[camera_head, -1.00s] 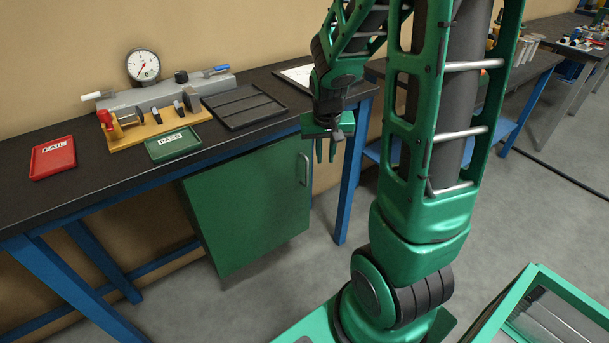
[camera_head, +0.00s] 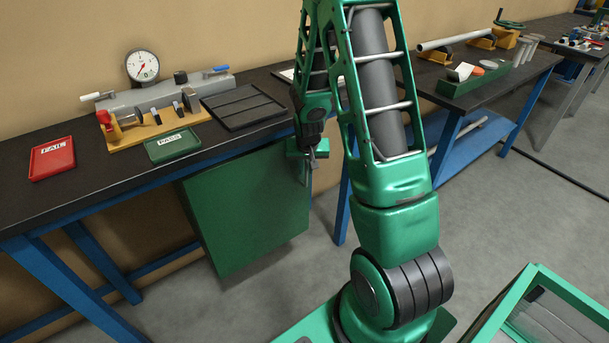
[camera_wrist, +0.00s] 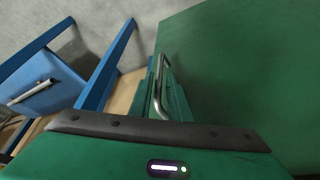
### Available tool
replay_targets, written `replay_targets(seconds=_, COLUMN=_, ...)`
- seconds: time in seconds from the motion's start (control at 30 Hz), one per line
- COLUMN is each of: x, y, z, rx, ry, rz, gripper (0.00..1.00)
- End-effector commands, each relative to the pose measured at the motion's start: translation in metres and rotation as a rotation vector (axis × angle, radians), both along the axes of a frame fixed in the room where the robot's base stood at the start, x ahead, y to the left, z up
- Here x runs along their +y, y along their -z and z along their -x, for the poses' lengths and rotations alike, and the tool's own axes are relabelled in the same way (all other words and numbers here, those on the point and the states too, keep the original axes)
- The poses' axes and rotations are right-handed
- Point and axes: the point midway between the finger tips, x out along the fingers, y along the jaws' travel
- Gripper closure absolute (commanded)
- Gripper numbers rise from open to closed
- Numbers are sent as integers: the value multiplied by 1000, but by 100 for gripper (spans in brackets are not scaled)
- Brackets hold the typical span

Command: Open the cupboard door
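The cupboard door (camera_head: 245,210) is a green panel under the dark workbench. It looks closed. Its metal bar handle (camera_wrist: 158,92) is near the door's right edge; in the head view my gripper largely hides it. My gripper (camera_head: 309,170) is at the handle, pointing down. In the wrist view, my gripper's green fingers (camera_wrist: 163,90) stand on either side of the bar, with the bar between them. They look apart, though contact with the bar is hard to make out. The door also fills the right of the wrist view (camera_wrist: 250,70).
The workbench top (camera_head: 90,195) carries a red FAIL tray (camera_head: 52,159), a green PASS tray (camera_head: 172,145), a dial gauge fixture (camera_head: 142,66) and a dark ribbed tray (camera_head: 243,107). A blue bench leg (camera_head: 344,205) stands right of the door. Grey floor in front is open.

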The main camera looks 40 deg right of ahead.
Motion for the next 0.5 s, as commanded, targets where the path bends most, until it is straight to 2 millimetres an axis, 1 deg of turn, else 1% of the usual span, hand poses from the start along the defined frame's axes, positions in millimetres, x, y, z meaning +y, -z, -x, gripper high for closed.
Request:
replay_targets(seconds=0.03, x=-2, y=8, z=-2, rx=3, ry=0, rz=-1, gripper=83)
replay_targets(seconds=0.2, x=-6, y=27, z=-9, rx=2, ry=0, rz=0, gripper=83)
replay_targets(seconds=0.33, x=-8, y=37, z=-12, rx=2, ry=-1, rz=1, gripper=83)
replay_targets(seconds=0.5, x=-10, y=41, z=-14, rx=0, ry=0, rz=0, gripper=83)
